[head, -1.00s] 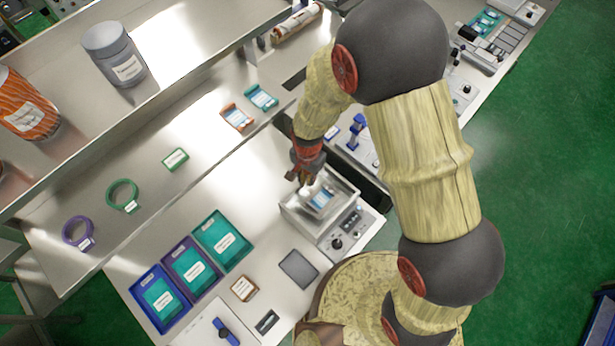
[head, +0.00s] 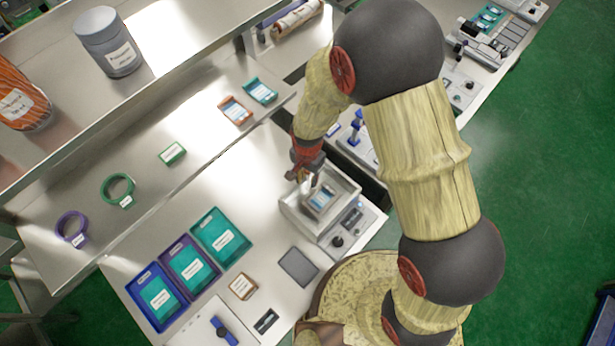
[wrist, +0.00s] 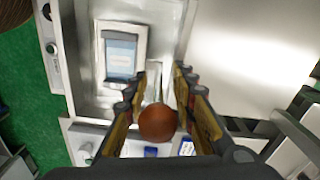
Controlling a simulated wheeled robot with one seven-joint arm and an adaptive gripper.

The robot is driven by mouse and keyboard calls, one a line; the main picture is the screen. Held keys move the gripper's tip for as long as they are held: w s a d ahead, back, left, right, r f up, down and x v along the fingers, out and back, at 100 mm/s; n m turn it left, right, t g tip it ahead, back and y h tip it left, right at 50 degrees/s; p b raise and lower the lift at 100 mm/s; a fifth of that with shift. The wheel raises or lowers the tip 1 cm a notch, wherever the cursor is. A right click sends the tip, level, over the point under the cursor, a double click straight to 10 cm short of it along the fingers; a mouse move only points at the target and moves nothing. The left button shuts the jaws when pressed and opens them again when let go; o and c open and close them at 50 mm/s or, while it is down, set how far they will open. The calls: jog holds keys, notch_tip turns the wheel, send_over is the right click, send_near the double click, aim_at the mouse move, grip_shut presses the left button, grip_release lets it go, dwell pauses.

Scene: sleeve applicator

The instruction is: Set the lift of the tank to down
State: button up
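The tank (head: 290,215) is a pale open-topped box on the bench with a control panel on its front right side. A blue labelled item (head: 322,196) sits inside it and also shows in the wrist view (wrist: 121,55). A brown ball knob (wrist: 157,122) on a thin metal rod stands at the tank's edge in the wrist view. My gripper (head: 312,182) is over the back of the tank. In the wrist view its open fingers (wrist: 160,100) stand either side of the knob, with a visible gap. The head view hides the knob behind the gripper.
Three coloured trays, the nearest teal (head: 222,237), lie left of the tank. A dark flat pad (head: 298,266) lies in front. Other devices with blue parts (head: 357,125) stand beyond the tank.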

notch_tip(320, 180, up, 12)
dwell(0.7)
jog(key=shift+c, duration=0.2)
